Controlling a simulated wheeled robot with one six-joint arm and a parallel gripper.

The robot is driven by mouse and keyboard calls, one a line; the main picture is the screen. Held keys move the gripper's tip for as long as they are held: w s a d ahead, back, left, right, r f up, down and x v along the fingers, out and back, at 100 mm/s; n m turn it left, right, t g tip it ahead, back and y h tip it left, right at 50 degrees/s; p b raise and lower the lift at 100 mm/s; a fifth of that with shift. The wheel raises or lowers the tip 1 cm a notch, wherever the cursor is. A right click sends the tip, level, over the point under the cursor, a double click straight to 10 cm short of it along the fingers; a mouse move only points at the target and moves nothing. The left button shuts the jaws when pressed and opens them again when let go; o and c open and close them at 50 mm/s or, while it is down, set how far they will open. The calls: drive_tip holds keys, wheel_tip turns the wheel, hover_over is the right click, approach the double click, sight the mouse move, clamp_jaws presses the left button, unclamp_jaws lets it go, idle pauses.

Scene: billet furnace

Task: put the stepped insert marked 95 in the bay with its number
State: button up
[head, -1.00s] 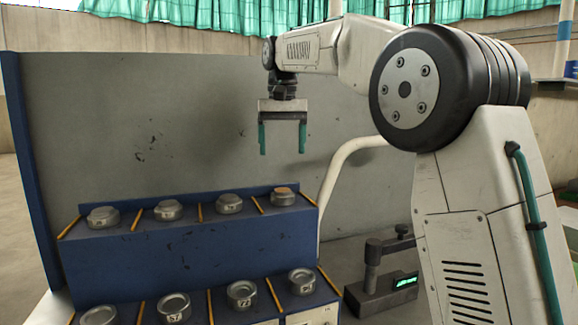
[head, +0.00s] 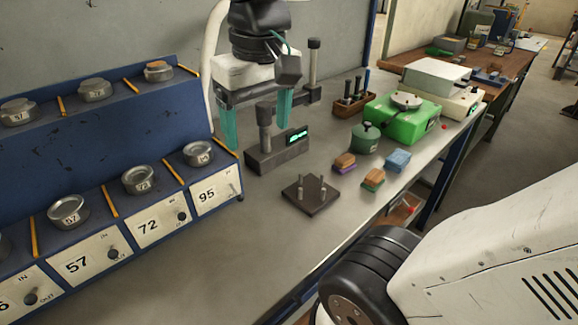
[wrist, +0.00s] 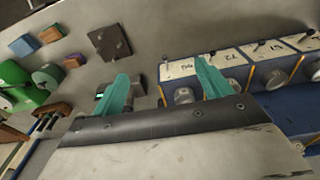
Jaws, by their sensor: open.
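A blue two-tier rack (head: 75,152) stands at left. Its lower tier has white panels numbered 57, 72 and 95, with a round metal insert above each. The 95 panel (head: 211,193) is rightmost, with a metal insert (head: 199,153) on the ledge above it; its mark is too small to read. The upper tier carries several more inserts, the rightmost with a brownish top (head: 158,71). I cannot tell which insert is marked 95. My gripper (head: 258,128) is open and empty, fingers down, right of the rack. In the wrist view the 95 panel (wrist: 180,69) shows upside down between the fingers.
A dark gauge stand with a lit display (head: 278,155) is close to my gripper. A dark plate with pegs (head: 311,195), small coloured blocks (head: 373,179), a green canister (head: 365,138) and a green scale (head: 402,116) stand to the right. The bench front is clear.

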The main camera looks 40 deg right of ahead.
drive_tip(key=s+f, duration=0.6)
drive_tip(key=f, duration=0.1)
drive_tip(key=shift+s+d, duration=0.2)
drive_tip(key=shift+s, duration=0.05)
